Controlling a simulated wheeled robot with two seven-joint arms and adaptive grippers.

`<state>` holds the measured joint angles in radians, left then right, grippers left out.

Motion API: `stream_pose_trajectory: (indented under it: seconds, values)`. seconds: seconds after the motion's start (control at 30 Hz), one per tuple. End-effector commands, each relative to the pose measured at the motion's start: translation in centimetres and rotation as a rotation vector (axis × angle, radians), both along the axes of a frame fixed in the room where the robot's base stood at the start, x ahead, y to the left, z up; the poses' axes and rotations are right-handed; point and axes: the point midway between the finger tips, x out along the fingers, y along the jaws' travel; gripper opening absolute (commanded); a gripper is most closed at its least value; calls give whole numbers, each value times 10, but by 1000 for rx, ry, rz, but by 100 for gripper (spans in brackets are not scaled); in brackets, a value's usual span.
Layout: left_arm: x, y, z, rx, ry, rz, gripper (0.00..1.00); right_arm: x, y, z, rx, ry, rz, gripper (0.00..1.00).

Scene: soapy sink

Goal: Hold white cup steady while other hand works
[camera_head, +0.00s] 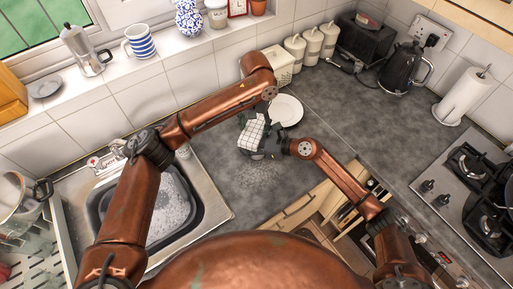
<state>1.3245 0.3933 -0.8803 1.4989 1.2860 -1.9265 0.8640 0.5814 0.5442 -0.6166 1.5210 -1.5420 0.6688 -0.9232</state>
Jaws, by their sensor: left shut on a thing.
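My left gripper (262,114) reaches down over the grey worktop from the far side and is shut, with the white cup in it as far as I can tell. The cup itself is hidden among the grippers and a white checked cloth (252,132). The cloth hangs in a fold right beside the grippers. My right gripper (277,146) comes in from the right, close against the same spot. Its fingers are dark and overlap the cloth and the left gripper, so their opening is hidden.
A white plate (288,109) lies just behind the grippers. The sink (213,211) with suds is to the left. White canisters (312,44), a black kettle (400,68) and a paper roll (465,97) stand along the wall. A hob (460,198) is at right. The worktop between is clear.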

Motion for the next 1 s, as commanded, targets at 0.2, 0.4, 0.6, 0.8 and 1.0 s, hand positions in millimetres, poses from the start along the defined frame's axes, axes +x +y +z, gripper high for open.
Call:
stream_pose_trajectory:
  seconds: [0.2,0.4,0.6,0.8,1.0]
  values:
    - [1,0,0,1,0,0,28,0,0,1,1,0,0,21]
    - [-2,1,0,0,0,-1,28,0,0,0,1,0,0,21]
    - [-16,7,-2,1,1,-2,28,0,0,0,1,-1,-1,21]
    - [-25,10,-3,1,2,-1,28,0,0,1,1,-1,-1,21]
    - [-26,10,-3,1,3,-1,28,0,0,1,1,-1,-1,21]
